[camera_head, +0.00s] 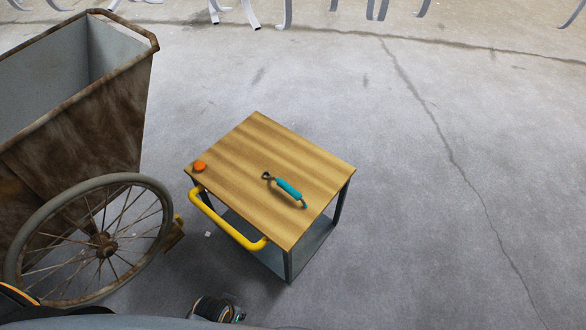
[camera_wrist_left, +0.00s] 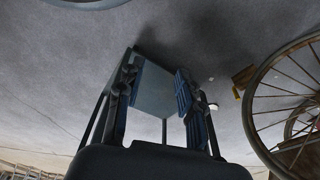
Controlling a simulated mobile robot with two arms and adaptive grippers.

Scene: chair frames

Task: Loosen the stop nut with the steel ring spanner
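A tool with a teal handle and a small dark head (camera_head: 287,190) lies on the wooden top of a small trolley (camera_head: 245,150). I cannot tell whether its head is a ring. A small orange round piece (camera_head: 199,166) sits at the top's left corner. I cannot make out a steel ring spanner or a stop nut for certain. In the left wrist view my left gripper (camera_wrist_left: 157,78) has its blue-padded fingers apart, with nothing held between them. A grey-blue panel shows beyond them. My right gripper is in neither view.
The trolley has a yellow handle (camera_head: 228,222) at its near left side and a lower shelf. A rusty cart (camera_head: 75,130) with a spoked wheel (camera_head: 100,243) stands at the left. Metal chair frames (camera_head: 285,14) line the far edge. Cracked concrete floor is clear at right.

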